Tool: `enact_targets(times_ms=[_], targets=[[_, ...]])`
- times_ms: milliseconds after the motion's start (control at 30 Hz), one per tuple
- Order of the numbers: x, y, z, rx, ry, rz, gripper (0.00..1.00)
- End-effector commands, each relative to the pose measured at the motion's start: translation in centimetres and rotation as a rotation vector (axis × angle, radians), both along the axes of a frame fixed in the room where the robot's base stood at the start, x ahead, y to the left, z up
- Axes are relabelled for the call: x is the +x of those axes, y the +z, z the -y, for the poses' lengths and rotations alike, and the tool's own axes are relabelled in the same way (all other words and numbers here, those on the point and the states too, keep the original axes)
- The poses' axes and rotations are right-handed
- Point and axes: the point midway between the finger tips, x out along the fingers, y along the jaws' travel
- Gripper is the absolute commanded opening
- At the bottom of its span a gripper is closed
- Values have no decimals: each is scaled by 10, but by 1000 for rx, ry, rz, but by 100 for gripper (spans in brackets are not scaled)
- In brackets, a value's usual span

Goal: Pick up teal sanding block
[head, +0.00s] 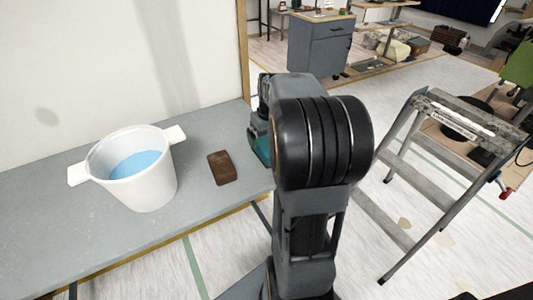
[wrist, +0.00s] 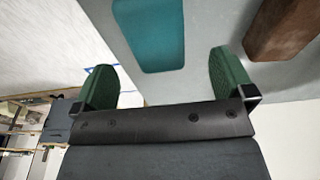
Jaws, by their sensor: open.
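The teal sanding block (wrist: 150,35) lies on the grey bench top in the wrist view, beyond the fingertips and between their lines. My gripper (wrist: 161,66) is open, its two green-padded fingers apart with nothing between them. The block and fingers look apart, though the exact height gap is hard to judge. In the head view a teal patch (head: 261,148) shows at the left of my arm, near the bench's right end. My arm hides most of that area, including the fingertips.
A brown block (head: 222,167) lies beside the teal one; it also shows in the wrist view (wrist: 285,32). A white two-handled bucket with blue contents (head: 150,190) stands left on the grey bench (head: 60,230). A stepladder (head: 420,165) stands on the floor at right.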

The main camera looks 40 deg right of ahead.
Motion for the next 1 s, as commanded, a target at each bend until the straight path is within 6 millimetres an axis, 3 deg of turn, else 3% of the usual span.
enact_targets(times_ms=[300,600,1000], targets=[[3,-22,0,0,1,0,100],[7,-61,5,1,1,-1,100],[8,-69,5,0,1,1,100]])
